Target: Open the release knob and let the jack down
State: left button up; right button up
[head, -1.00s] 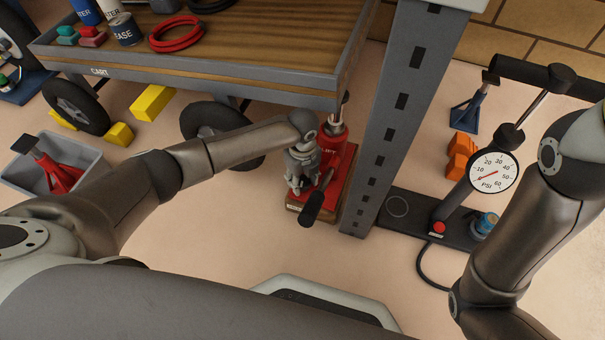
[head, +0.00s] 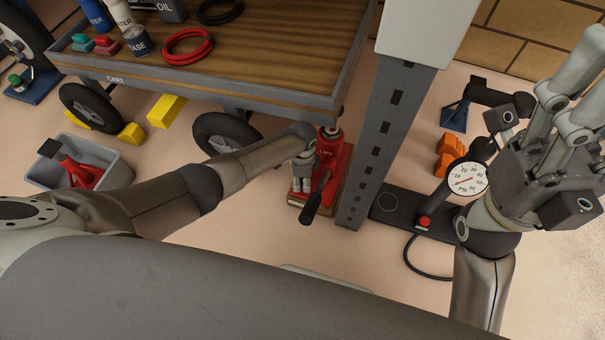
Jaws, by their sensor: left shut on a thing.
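The red jack (head: 329,150) stands upright on its base, between the cart and the grey post. Its lever with a black grip (head: 311,208) slants toward me. My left gripper (head: 301,178) points down at the jack's left side, low near its base, and is shut on what I take to be the release knob. The knob itself is hidden by the fingers. My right gripper (head: 565,110) is raised at the right edge, away from the jack. Its fingertips are cut off or overlap, so its opening is unclear.
The cart (head: 300,92) with cans and rings overhangs the jack's left. The grey post (head: 385,135) stands close on its right. A floor pump with a gauge (head: 467,178) and orange blocks (head: 452,150) are further right. A grey bin (head: 115,160) holds a red stand.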

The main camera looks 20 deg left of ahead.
aim_at(302, 180)
pick_arm(q)
jog(key=n+p, duration=0.1)
jog(key=n, duration=0.3)
jog(key=shift+s+n+p, duration=0.1)
jog(key=shift+n+p, duration=0.3)
dwell(0.4)
jog(key=o, duration=1.1)
jog(key=shift+c, duration=0.2)
jog(key=shift+r, duration=0.1)
notch_tip(302, 180, up, 12)
dwell(0.4)
